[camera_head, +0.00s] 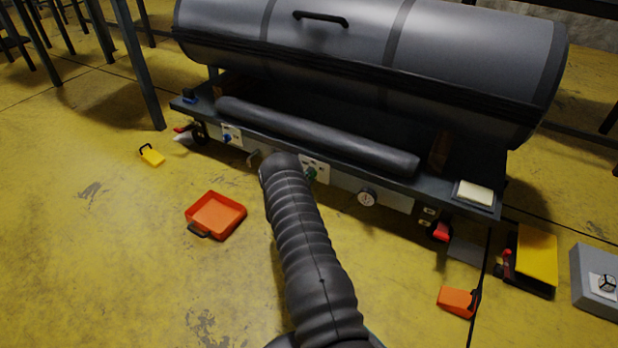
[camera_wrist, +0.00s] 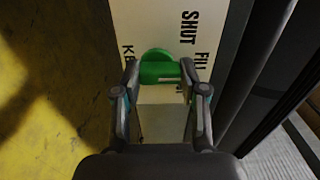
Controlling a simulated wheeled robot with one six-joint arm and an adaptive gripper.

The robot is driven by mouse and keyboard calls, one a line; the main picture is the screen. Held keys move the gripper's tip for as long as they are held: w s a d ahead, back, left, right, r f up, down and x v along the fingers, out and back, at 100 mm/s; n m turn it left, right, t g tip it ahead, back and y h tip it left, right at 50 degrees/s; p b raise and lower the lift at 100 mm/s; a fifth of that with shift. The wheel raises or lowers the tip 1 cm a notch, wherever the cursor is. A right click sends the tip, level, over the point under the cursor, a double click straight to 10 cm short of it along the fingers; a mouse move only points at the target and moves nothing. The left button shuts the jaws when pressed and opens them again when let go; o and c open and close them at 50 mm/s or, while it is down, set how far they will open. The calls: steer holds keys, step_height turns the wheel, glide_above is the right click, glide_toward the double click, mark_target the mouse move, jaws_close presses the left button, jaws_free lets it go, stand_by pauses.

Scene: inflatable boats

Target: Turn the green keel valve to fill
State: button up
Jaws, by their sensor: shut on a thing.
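The green keel valve (camera_wrist: 156,70) sits on a pale label plate (camera_wrist: 150,22) in the wrist view. Its handle lies across the picture, with a rounded part at the top. SHUT is printed above and right of it, FILL to its right near the right finger; the lettering on the left is partly covered. My gripper (camera_wrist: 160,84) is shut on the valve handle, one finger at each end. In the head view a bit of the green valve (camera_head: 311,173) shows on the bench front beside my arm, which hides my gripper.
The bench (camera_head: 345,182) carries a dark roll (camera_head: 310,133) and a big grey boat tube (camera_head: 350,45). A blue valve (camera_head: 227,138) is left and a round gauge (camera_head: 367,198) right. An orange tray (camera_head: 217,214) lies on the floor; orange and yellow items lie at right.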

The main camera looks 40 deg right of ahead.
stand_by(0.5)
steer(key=o, duration=1.1)
steer(key=shift+o, duration=0.2)
steer(key=v, duration=1.2)
